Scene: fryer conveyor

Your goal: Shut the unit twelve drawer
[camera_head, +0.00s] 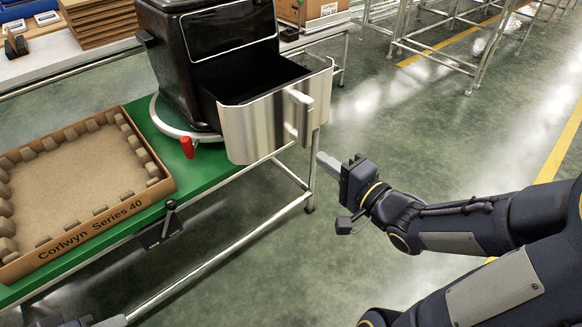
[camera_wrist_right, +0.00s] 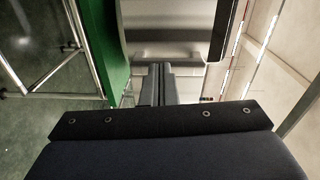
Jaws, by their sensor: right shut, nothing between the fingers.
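The black fryer unit (camera_head: 165,60) stands on a round turntable (camera_head: 160,110) on the green bench. Its drawer (camera_head: 240,130) is pulled out, with a silver front and a vertical handle (camera_head: 303,118) facing right. My right gripper (camera_head: 322,160) is shut and empty, just right of and below the handle, apart from it in the head view. In the right wrist view the shut fingers (camera_wrist_right: 157,84) point at the silver drawer front (camera_wrist_right: 165,50). Only a tip of my left gripper (camera_head: 112,321) shows at the bottom left edge; its jaws are not readable.
A cardboard tray (camera_head: 100,222) marked Corlwyn Series 40 lies on the green bench (camera_head: 190,172) left of the fryer. A red knob (camera_head: 187,147) sits at the turntable edge, and a black lever (camera_head: 170,215) at the bench front.

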